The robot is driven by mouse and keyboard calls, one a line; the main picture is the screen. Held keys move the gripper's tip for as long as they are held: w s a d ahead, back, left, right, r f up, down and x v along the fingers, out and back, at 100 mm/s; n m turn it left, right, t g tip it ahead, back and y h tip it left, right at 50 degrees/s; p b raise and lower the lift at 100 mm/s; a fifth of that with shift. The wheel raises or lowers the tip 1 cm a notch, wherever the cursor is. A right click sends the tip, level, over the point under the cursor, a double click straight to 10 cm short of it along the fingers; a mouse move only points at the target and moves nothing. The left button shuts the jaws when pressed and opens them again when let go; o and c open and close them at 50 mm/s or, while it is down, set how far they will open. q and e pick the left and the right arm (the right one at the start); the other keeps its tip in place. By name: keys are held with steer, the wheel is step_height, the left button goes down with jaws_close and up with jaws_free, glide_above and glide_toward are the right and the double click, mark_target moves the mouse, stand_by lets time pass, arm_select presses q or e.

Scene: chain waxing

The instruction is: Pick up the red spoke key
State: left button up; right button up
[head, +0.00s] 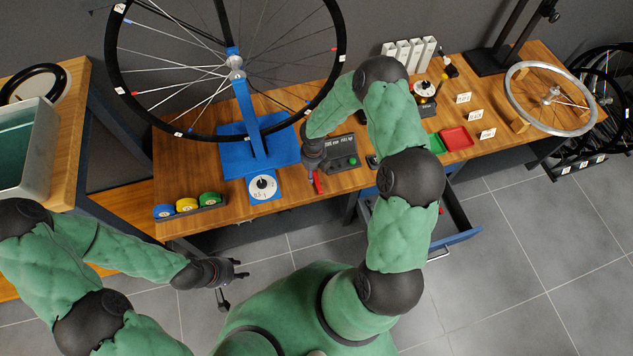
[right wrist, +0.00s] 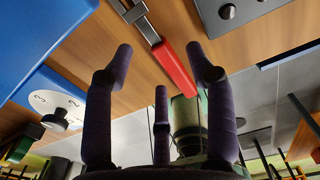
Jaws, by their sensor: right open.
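The red spoke key (head: 318,183) lies on the wooden workbench near its front edge. In the right wrist view its red handle (right wrist: 176,69) shows, with a metal part at its upper left end. My right gripper (head: 313,158) is above the bench at the key. In the right wrist view, my right gripper (right wrist: 160,68) has its dark fingers spread, with the red handle beyond the gap between them. They appear apart from the key. My left gripper (head: 234,281) is open and empty over the floor in front of the bench.
A blue truing stand (head: 254,125) holds a large wheel left of the key. A dark box with a green button (head: 343,157) sits right of it. Colored spools (head: 187,206) stand at the left front. A blue drawer (head: 460,236) is open below the bench.

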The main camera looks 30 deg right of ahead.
step_height(320, 180, down, 2)
steer(key=shift+f+b, duration=0.1)
steer(key=shift+b, duration=0.2)
jaws_close()
steer(key=shift+r, duration=0.25)
